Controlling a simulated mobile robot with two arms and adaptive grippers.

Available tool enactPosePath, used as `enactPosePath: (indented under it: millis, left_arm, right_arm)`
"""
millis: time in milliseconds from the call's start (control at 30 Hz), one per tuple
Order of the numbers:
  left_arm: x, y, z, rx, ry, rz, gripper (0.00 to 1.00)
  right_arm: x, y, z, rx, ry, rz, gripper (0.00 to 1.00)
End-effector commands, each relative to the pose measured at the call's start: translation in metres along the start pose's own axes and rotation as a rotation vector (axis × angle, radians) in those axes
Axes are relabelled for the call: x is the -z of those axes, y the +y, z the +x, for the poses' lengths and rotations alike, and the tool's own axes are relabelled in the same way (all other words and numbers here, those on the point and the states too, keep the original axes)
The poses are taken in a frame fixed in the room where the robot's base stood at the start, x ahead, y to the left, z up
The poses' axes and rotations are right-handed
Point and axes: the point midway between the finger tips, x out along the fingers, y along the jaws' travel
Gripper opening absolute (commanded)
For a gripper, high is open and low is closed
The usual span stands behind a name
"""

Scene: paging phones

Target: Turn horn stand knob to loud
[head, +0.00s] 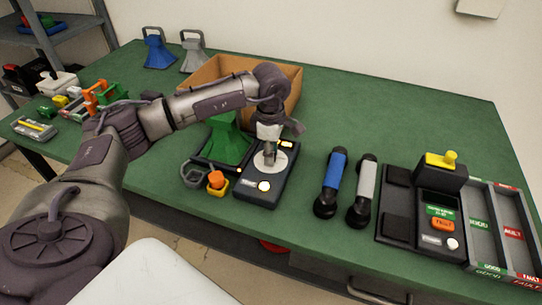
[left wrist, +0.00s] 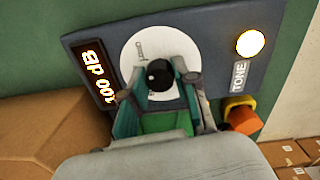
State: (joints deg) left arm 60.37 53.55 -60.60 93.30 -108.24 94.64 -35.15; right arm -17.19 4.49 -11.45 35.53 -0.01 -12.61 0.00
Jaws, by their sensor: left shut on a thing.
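The horn stand (head: 258,199) is a dark box on the green table, beside a green horn (head: 226,145). It has a white dial (head: 283,163), a lit round button (head: 264,185) and a lit display, which reads "100 dB" in the left wrist view (left wrist: 98,76). The black knob (left wrist: 158,74) sits at the dial's middle. My left gripper (head: 269,155) points down over the dial from above, its fingers on either side of the knob and shut on it. In the head view the gripper hides the knob. My right gripper is out of view.
A cardboard box (head: 290,72) stands behind my left arm. A blue handset (head: 331,182) and a grey handset (head: 363,190) lie right of the stand. A black tester (head: 400,205) and sorting tray (head: 510,228) are farther right. An orange-topped button (head: 216,180) is close left.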

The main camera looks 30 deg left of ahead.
Motion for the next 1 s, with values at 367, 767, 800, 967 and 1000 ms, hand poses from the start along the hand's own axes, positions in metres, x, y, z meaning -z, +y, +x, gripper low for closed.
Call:
enactPosePath:
  millis: [367,767,800,967,1000]
  left_arm:
    - [0.0001,0.0013,-0.0011,-0.005,-0.008,0.185,0.00]
    - [0.0001,0.0012,-0.0019,-0.005,-0.009,0.226,0.00]
    - [0.0001,0.0013,-0.0019,-0.005,-0.009,0.225,0.00]
    - [0.0001,0.0013,-0.0020,-0.005,-0.009,0.225,0.00]
    - [0.0002,0.0013,-0.0020,-0.005,-0.008,0.225,0.33]
  right_arm:
    - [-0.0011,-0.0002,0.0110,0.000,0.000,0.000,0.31]
    - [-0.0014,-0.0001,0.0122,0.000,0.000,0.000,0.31]
    - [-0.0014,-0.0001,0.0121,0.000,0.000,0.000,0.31]
    - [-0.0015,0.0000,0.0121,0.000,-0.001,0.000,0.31]
    - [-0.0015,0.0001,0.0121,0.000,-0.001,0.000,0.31]
